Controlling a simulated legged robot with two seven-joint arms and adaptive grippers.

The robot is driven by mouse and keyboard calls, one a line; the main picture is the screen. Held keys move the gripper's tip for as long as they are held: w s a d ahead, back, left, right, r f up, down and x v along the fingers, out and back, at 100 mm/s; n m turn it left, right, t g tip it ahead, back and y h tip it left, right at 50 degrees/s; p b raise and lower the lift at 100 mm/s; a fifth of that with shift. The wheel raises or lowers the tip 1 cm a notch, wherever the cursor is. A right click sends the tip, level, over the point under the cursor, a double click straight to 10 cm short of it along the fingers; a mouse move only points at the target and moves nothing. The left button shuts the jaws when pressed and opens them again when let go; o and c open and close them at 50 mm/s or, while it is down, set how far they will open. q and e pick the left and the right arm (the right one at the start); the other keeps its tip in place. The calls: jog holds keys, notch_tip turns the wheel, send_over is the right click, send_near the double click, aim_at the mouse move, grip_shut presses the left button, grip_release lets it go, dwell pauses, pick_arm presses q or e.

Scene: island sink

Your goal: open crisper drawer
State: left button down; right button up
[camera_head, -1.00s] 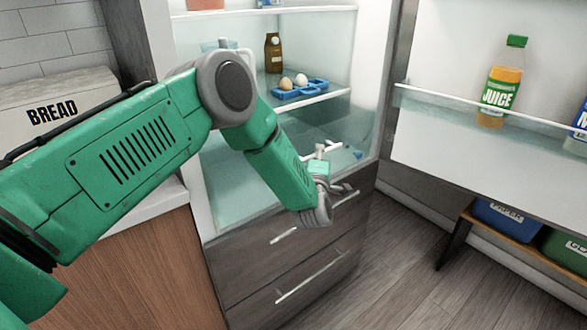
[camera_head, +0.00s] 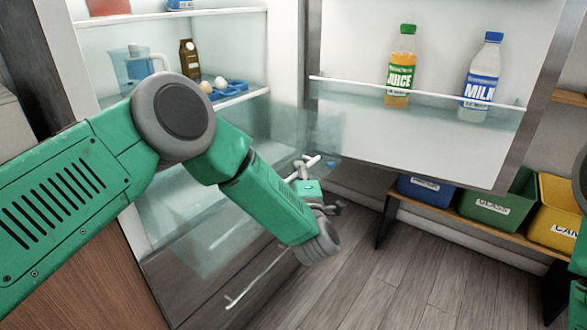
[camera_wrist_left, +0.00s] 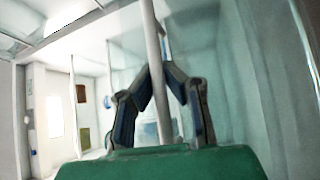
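The clear crisper drawer (camera_head: 325,135) sits low in the open fridge, above the dark lower drawers. It stands pulled out, its see-through front beyond the shelf edge. Its white bar handle (camera_head: 313,161) is at my left gripper (camera_head: 305,170). In the left wrist view, the white handle (camera_wrist_left: 152,35) runs up between the fingers of my left gripper (camera_wrist_left: 157,76), which close in on it from both sides. My forearm hides part of the drawer. My right gripper is out of view; only bits of my right arm show at the right edge.
The fridge door stands open at right with a juice bottle (camera_head: 400,75) and a milk bottle (camera_head: 482,80). Eggs in a blue holder (camera_head: 225,90) sit on the shelf above. A lower drawer handle (camera_head: 255,280) is below my arm. Bins, including a green one (camera_head: 500,200), stand at right.

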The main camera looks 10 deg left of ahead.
pick_arm(q)
jog(key=shift+s+f, duration=0.1)
jog(key=shift+f, duration=0.3)
jog(key=c, duration=1.6)
grip_release()
jog(key=shift+w+d, duration=0.1)
jog(key=shift+w, duration=0.1)
jog(key=shift+r, duration=0.1)
jog(key=shift+s+r, duration=0.1)
jog(key=shift+s+d, duration=0.1)
jog(key=shift+s, duration=0.15)
jog(key=v, duration=1.1)
jog(key=shift+f, duration=0.2)
jog(key=shift+s+d, duration=0.1)
